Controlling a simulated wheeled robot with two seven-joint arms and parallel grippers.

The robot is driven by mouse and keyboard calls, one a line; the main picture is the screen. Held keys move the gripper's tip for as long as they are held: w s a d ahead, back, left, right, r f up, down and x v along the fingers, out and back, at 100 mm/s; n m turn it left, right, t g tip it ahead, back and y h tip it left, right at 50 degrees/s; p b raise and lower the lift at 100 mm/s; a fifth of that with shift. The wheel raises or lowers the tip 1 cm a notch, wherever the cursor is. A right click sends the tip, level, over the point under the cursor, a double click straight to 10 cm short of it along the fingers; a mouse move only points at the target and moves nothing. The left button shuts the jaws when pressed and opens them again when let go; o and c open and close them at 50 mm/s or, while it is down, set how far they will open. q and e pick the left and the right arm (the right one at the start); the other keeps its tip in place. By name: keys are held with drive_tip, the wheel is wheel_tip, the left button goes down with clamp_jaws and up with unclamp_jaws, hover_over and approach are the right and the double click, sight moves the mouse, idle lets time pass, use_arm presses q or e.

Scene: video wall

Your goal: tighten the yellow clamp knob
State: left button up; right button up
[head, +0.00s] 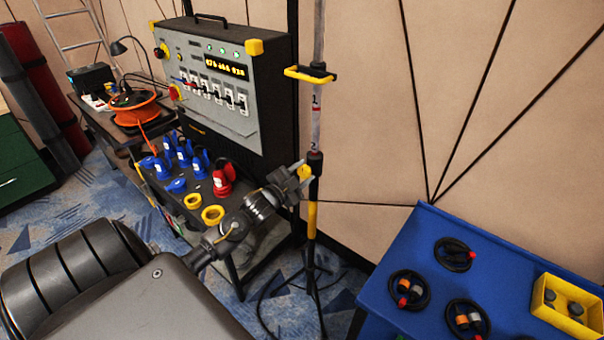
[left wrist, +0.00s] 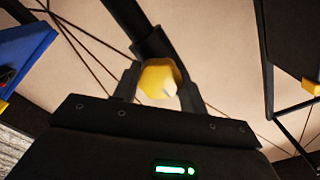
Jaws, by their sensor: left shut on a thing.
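The yellow clamp knob (left wrist: 160,79) sits between the two fingers of my left gripper (left wrist: 160,90) in the left wrist view, with the dark pole behind it. In the head view the knob (head: 305,172) shows as a small yellow piece at the tip of my left gripper (head: 296,172), beside the stand's pole (head: 313,205). The gripper is shut on the knob. The pole stands upright, with a yellow lower section and a marked grey upper tube (head: 316,125). The stand's feet are partly hidden. My right gripper is not in view.
A grey control box (head: 215,85) with switches and a lit display stands behind my left arm, above blue and red connectors (head: 222,178). A blue table (head: 400,250) with coiled cables and a yellow tray (head: 541,300) is at the right. A cable lies on the floor around the stand.

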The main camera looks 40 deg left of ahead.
use_arm(q)
drive_tip(key=o, duration=1)
drive_tip(key=s+b, duration=0.2)
drive_tip(key=s, duration=0.8)
drive_tip(key=shift+s+d+b, duration=0.1)
drive_tip(key=shift+s+b, duration=0.3)
